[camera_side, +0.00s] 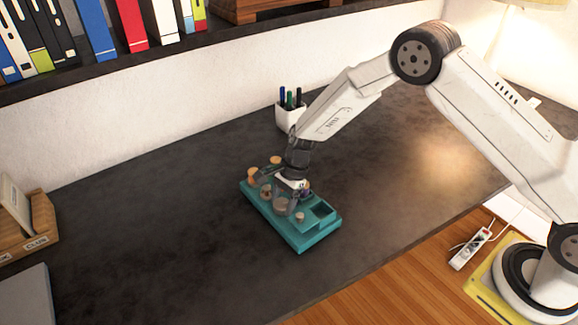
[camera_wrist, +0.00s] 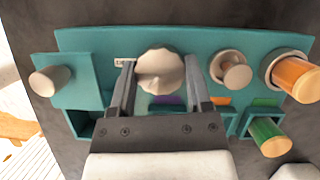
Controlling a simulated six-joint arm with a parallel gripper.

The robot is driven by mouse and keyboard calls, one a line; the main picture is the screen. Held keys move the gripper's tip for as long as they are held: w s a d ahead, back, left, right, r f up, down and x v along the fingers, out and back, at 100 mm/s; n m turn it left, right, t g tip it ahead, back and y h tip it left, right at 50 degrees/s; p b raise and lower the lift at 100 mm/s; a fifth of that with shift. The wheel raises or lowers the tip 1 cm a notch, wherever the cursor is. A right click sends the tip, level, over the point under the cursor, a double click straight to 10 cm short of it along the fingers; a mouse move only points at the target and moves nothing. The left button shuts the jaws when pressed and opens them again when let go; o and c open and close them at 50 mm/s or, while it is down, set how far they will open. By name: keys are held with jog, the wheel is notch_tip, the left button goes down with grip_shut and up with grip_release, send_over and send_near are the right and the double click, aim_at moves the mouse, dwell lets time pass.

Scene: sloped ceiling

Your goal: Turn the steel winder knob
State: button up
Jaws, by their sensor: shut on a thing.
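The teal box (camera_side: 318,243) lies on the dark desk and also fills much of the wrist view (camera_wrist: 90,42). The winder knob (camera_wrist: 160,72), a wide, pale grey, scalloped disc, is at the middle of the box's upper part in the wrist view. My gripper (camera_wrist: 160,62) reaches down over the box, one finger on each side of this knob, and is shut on it. In the side view my gripper (camera_side: 281,188) is low over the box, and the knob (camera_side: 281,204) shows at its fingers. The knob's underside is hidden.
The box also bears a small round knob (camera_wrist: 232,70), an orange peg (camera_wrist: 295,76), a green peg (camera_wrist: 270,137) and a pale knob (camera_wrist: 50,80) on a lid. A pen cup (camera_side: 290,115) stands behind. The desk around the box is clear.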

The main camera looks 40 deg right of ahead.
jog(key=n, duration=0.2)
jog(key=n+g, duration=0.1)
jog(key=n, duration=0.1)
jog(key=shift+n+g+h, duration=0.3)
jog(key=shift+h, duration=0.1)
jog(key=n+g+h, duration=0.1)
jog(key=n, duration=0.2)
jog(key=shift+w+f+n, duration=0.1)
jog(key=shift+n, duration=0.3)
jog(key=n+h, duration=0.1)
jog(key=n, duration=0.2)
jog(key=shift+a+n+g, duration=0.1)
jog(key=shift+n+g, duration=0.2)
jog(key=shift+g, duration=0.1)
jog(key=shift+n+h, duration=0.7)
jog(key=shift+n, duration=1)
jog(key=o, duration=1.3)
jog(key=shift+w, duration=0.1)
